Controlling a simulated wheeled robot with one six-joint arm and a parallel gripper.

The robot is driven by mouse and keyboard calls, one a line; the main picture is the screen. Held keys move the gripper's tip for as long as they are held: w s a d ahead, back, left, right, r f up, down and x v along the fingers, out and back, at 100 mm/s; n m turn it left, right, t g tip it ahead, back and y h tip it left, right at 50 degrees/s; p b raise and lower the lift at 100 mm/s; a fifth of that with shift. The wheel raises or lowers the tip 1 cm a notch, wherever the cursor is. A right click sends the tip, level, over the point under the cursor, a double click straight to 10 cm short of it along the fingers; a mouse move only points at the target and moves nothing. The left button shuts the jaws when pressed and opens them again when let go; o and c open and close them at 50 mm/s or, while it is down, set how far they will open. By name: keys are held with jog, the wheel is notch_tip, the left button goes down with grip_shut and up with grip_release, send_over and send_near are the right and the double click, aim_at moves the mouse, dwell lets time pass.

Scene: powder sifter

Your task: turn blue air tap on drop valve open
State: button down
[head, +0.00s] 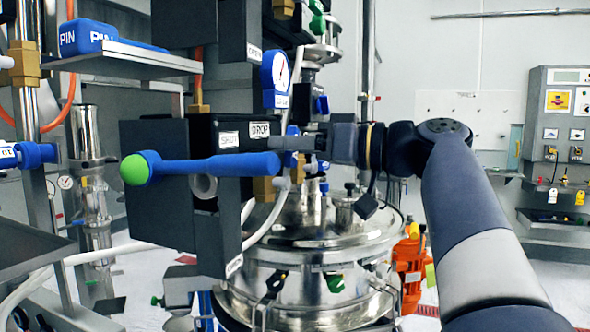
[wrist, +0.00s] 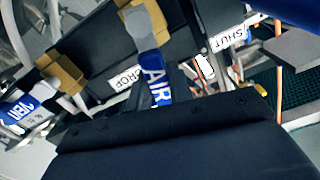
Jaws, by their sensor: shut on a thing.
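The drop valve is a black box (head: 215,130) with SHUT and DROP labels on its front. The blue air tap (wrist: 156,82), marked AIR, shows in the wrist view beside the DROP label (wrist: 127,77). Its lower end goes behind my gripper's dark body. In the head view my gripper (head: 299,144) reaches in from the right and is shut at the tap, just right of the DROP label. The fingers hide most of the tap there, and the grip itself is not clear in the wrist view.
A long blue lever (head: 215,166) with a green end (head: 135,169) sticks out in front of the valve. A round gauge (head: 276,76) stands just above my gripper. A steel vessel (head: 310,260) is below. A shelf with a blue PIN block (head: 88,37) is at upper left.

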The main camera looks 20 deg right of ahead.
jog(key=shift+s+a+n+b, duration=0.4)
jog(key=shift+s+n+b, duration=0.1)
jog(key=shift+n+b, duration=0.65)
jog(key=c, duration=1.3)
grip_release()
jog(key=v, duration=1.1)
jog(key=shift+p, duration=0.35)
jog(key=shift+w+a, duration=0.1)
jog(key=shift+a, duration=0.05)
jog(key=shift+b+x, duration=0.3)
jog(key=shift+x, duration=5)
